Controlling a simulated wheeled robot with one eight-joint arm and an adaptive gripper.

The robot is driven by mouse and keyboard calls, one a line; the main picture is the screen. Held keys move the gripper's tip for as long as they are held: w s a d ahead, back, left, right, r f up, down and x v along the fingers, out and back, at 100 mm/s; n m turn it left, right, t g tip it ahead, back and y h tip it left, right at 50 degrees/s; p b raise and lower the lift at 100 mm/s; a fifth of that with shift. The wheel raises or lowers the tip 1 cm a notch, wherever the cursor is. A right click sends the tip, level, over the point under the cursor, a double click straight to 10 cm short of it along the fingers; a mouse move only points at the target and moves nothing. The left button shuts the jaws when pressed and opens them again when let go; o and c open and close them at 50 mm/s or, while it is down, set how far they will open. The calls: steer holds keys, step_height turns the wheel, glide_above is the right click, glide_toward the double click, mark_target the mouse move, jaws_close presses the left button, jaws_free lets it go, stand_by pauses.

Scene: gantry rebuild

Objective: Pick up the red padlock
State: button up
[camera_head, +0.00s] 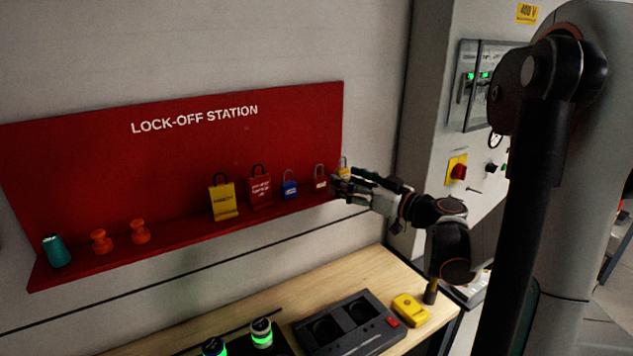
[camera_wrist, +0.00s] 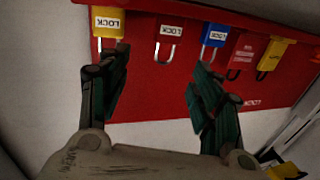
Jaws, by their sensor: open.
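The red padlock (camera_head: 320,184) stands upright on the red shelf, with a white label and a grey shackle. In the wrist view the red padlock (camera_wrist: 170,28) appears upside down, beyond the gap between my fingers. My gripper (camera_head: 338,187) is at the shelf's right end, just right of the padlock. In the wrist view my gripper (camera_wrist: 158,64) is open, its dark fingers spread and nothing held between them. The left finger overlaps the yellow padlock (camera_wrist: 107,22) in that view; the right finger is below the blue padlock (camera_wrist: 214,36).
The lock-off board (camera_head: 180,150) backs the shelf. The blue padlock (camera_head: 289,189), a red tag-shaped lock (camera_head: 260,190) and a yellow one (camera_head: 222,201) stand to the left. The yellow padlock (camera_head: 344,163) is partly hidden by my gripper. A wooden bench (camera_head: 370,272) is below.

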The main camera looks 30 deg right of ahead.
mark_target(319, 177)
steer(key=shift+a+b+x, duration=0.15)
steer(key=shift+x, duration=2.3)
steer(key=shift+a+b+x, duration=0.1)
steer(key=shift+b+x, duration=0.05)
steer(key=shift+x, duration=2.35)
steer(key=shift+s, duration=0.2)
steer(key=shift+c, duration=0.4)
steer(key=c, duration=1.2)
